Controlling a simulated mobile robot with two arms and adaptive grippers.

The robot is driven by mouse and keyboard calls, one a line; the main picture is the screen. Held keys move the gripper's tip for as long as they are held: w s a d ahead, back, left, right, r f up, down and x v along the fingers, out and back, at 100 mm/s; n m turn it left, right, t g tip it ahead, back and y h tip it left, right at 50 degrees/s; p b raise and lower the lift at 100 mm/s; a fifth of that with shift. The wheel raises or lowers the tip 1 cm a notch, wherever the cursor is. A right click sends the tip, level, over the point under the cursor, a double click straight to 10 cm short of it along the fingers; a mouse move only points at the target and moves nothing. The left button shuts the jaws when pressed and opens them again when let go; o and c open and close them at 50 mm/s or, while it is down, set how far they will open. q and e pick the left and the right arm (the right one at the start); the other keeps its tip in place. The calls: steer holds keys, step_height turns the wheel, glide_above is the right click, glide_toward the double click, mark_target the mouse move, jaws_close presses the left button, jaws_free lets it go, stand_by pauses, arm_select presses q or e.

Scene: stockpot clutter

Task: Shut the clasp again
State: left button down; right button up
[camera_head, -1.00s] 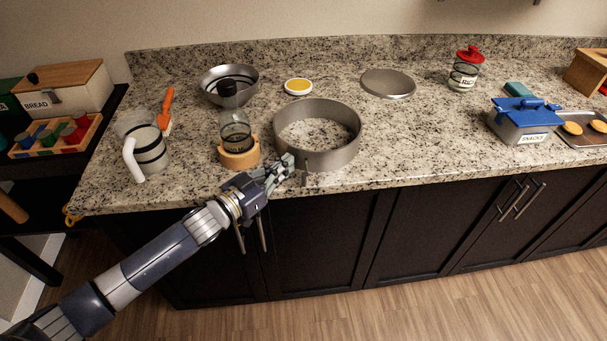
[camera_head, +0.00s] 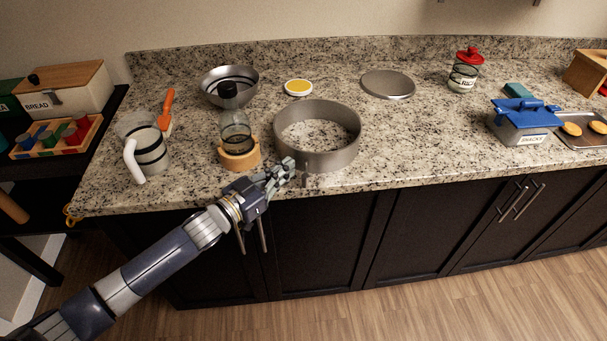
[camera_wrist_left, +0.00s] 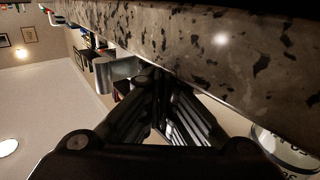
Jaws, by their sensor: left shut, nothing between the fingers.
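A round grey metal ring (camera_head: 346,155), open in the middle, stands on the counter near its front edge. A small grey piece (camera_head: 306,179), which looks like its clasp, shows at the ring's front; whether it is open or shut is too small to tell. My left gripper (camera_head: 288,165) is shut and empty, just left of that piece at the ring's front-left side. In the left wrist view the closed fingers (camera_wrist_left: 158,78) are close to a grey metal surface (camera_wrist_left: 116,73); contact is unclear. My right gripper is not in view.
A coffee maker on a wooden base (camera_head: 240,157) stands just left of the ring, with a white-handled jug (camera_head: 150,153) further left. A flat metal disc (camera_head: 388,84) and a yellow-topped dish (camera_head: 298,87) lie behind.

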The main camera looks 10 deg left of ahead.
mark_target(292, 190)
arm_select(q)
steer(key=shift+s+d, duration=0.1)
steer(key=shift+s, duration=0.25)
steer(key=shift+s+d+p, duration=0.4)
steer(key=shift+s+p, duration=0.05)
steer(key=shift+p, duration=0.05)
steer(key=shift+s+d, duration=0.1)
steer(key=shift+s+d+p, duration=0.3)
steer(key=shift+s+d, duration=0.05)
steer(key=shift+d, duration=0.1)
steer(key=shift+d, duration=0.1)
stand_by(0.3)
